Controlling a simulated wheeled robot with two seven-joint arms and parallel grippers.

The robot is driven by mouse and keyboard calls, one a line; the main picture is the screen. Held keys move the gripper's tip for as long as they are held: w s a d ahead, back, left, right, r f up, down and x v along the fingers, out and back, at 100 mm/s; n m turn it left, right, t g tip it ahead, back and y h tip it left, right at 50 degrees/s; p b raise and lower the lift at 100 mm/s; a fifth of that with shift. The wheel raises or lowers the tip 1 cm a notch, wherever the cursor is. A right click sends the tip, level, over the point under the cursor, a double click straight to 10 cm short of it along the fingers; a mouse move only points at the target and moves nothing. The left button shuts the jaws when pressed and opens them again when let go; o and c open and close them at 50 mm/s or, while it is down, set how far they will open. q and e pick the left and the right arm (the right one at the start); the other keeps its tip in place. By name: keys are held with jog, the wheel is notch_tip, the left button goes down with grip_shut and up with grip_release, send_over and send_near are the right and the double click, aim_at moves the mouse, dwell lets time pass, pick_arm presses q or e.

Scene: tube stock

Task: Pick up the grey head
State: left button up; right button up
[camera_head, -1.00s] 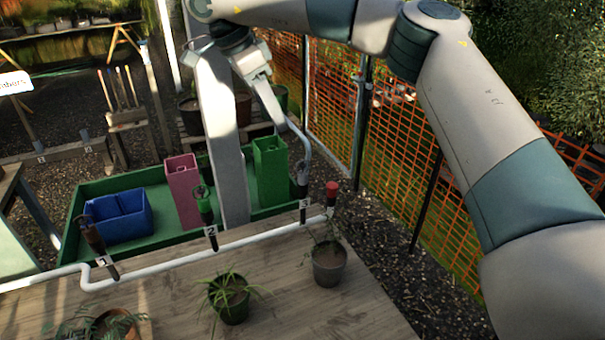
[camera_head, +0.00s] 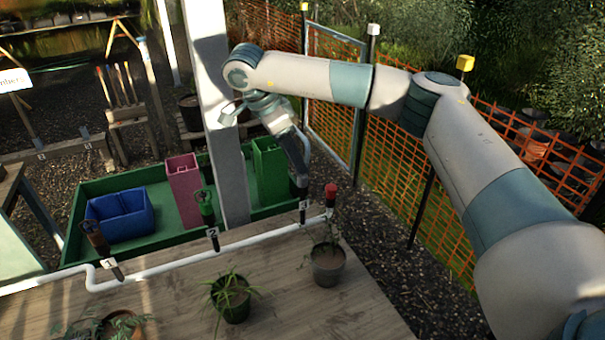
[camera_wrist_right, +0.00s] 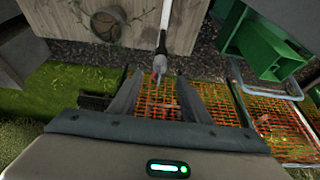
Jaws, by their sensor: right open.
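The grey head (camera_head: 302,186) stands on the white pipe by the number 3 label, left of a red-topped valve. In the right wrist view the grey head (camera_wrist_right: 160,63) is near the image centre, at the end of the pale pipe. My right gripper (camera_head: 300,170) reaches down from above, close over the grey head, partly hiding it. In the wrist view its fingers (camera_wrist_right: 158,88) are spread, with the grey head just beyond and between their tips. Nothing is held. My left gripper is not in view.
A green head (camera_head: 206,205) and a brown head (camera_head: 97,238) stand along the white pipe (camera_head: 180,264). Behind are a green tray (camera_head: 75,222), a blue bin (camera_head: 120,214), a pink bin (camera_head: 184,190), a green bin (camera_head: 270,172) and a post (camera_head: 222,130). Potted plants stand in front.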

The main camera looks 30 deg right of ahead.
aim_at(302, 178)
jog(key=shift+d+f, duration=0.1)
jog(key=shift+f, duration=0.15)
jog(key=shift+s+d+f+p, duration=0.1)
jog(key=shift+d+f+p, duration=0.35)
jog(key=shift+p, duration=0.3)
jog(key=p+x, duration=0.2)
jog(key=shift+d+f, duration=0.1)
jog(key=shift+f, duration=0.3)
jog(key=shift+d+f, duration=0.2)
jog(key=shift+f, duration=0.4)
grip_shut()
